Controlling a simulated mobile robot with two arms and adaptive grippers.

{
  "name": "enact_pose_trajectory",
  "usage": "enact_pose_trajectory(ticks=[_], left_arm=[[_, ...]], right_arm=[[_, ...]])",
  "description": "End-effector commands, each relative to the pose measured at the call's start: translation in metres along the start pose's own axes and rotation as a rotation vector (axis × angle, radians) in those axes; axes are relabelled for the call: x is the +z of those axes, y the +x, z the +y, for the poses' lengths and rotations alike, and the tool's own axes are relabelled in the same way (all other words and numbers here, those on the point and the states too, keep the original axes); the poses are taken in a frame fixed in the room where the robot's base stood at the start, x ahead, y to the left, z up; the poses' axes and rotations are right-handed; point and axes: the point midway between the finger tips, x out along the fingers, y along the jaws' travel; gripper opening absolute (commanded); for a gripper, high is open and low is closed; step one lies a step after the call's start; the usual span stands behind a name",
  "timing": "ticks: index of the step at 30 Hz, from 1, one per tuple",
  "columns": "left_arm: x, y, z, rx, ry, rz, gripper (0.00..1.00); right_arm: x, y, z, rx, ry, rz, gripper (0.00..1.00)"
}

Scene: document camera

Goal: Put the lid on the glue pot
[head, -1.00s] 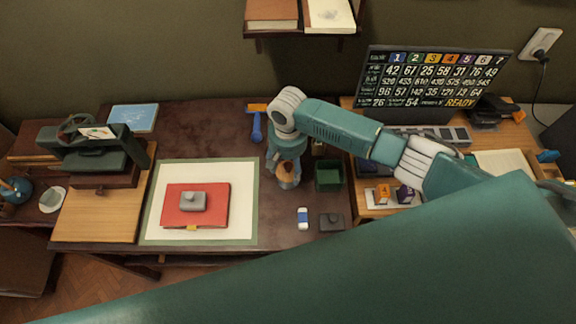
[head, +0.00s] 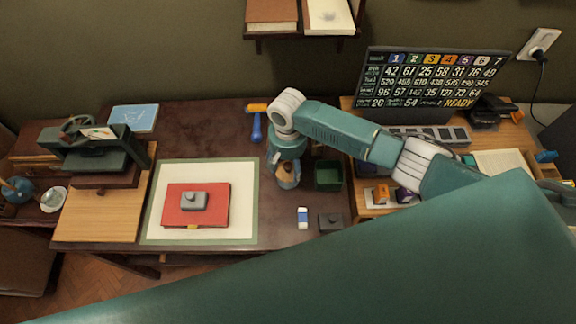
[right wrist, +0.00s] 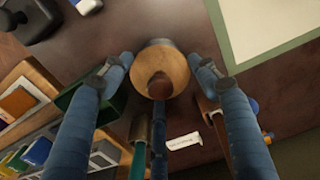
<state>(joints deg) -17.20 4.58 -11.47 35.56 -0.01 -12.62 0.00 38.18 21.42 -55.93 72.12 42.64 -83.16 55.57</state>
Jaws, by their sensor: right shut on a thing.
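My right gripper (head: 287,180) points down over the dark table, left of the green bin. It is shut on a round wooden lid (right wrist: 176,70) with a dark brown knob, which sits between the two blue fingers in the right wrist view. The lid shows in the head view as a small tan shape (head: 288,170) under the wrist. A grey rim (right wrist: 158,42) shows just beyond the lid; it may be the glue pot, but I cannot tell whether the lid rests on it. My left gripper is not in view.
The green bin (head: 328,187) stands close right of the gripper. A blue-handled tool (head: 256,128) lies behind it. A white and blue eraser (head: 303,222) and dark block (head: 331,222) lie in front. A red book (head: 216,214) lies on a framed mat to the left.

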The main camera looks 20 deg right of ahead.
Motion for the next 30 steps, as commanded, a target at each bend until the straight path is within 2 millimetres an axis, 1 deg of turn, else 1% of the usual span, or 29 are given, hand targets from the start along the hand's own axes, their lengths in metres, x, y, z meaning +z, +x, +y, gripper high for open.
enact_pose_trajectory(ticks=[16,30], left_arm=[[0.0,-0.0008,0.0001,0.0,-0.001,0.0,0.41],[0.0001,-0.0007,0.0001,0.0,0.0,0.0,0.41]], right_arm=[[0.0003,0.0057,-0.0004,0.0,0.0,0.0,0.34],[0.0003,0.0065,0.0001,0.0,0.0,0.0,0.34]])
